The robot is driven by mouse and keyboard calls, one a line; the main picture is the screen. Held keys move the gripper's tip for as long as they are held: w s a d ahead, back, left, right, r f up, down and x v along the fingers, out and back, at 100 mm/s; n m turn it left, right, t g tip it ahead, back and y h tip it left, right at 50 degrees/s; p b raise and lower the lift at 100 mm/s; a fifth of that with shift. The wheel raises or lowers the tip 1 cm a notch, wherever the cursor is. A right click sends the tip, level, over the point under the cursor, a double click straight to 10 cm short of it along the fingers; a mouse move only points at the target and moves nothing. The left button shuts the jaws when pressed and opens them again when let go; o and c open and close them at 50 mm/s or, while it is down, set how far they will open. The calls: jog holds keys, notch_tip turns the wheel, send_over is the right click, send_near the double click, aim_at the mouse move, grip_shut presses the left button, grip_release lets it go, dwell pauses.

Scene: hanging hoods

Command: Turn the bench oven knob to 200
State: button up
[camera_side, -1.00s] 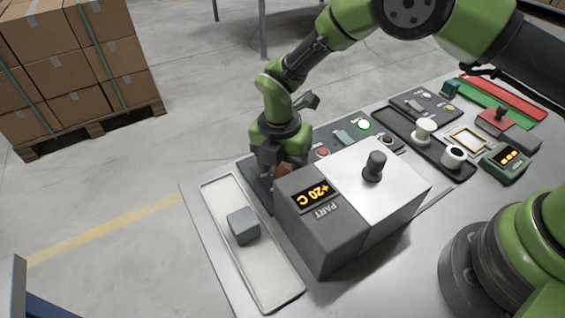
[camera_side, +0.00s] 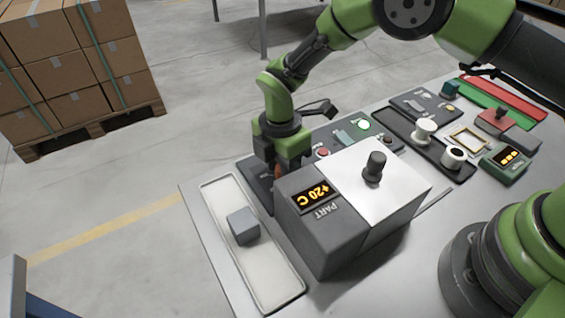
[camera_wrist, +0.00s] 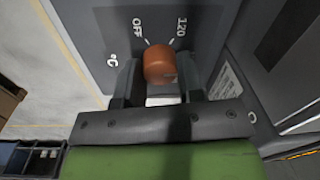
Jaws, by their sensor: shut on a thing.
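The orange oven knob (camera_wrist: 159,64) stands on a dark grey panel (camera_wrist: 95,30) marked OFF, 120 and °C in the wrist view. OFF is up and left of the knob, 120 up and right; no 200 mark shows. My gripper (camera_wrist: 160,82) is shut on the knob, one dark finger on each side. In the side view my gripper (camera_side: 279,165) points down at the panel, behind a grey box, and only a sliver of the knob shows. The knob's pointer is not clear.
The grey box (camera_side: 320,235) with a +20 C display (camera_side: 315,194) and a dark top knob (camera_side: 374,166) stands close beside my gripper. A white tray (camera_side: 270,283) holds a grey cube (camera_side: 242,226). Several controls and fixtures crowd the bench's far right.

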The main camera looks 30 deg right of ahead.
jog(key=o, duration=0.9)
jog(key=r, duration=1)
jog(key=shift+w, duration=0.25)
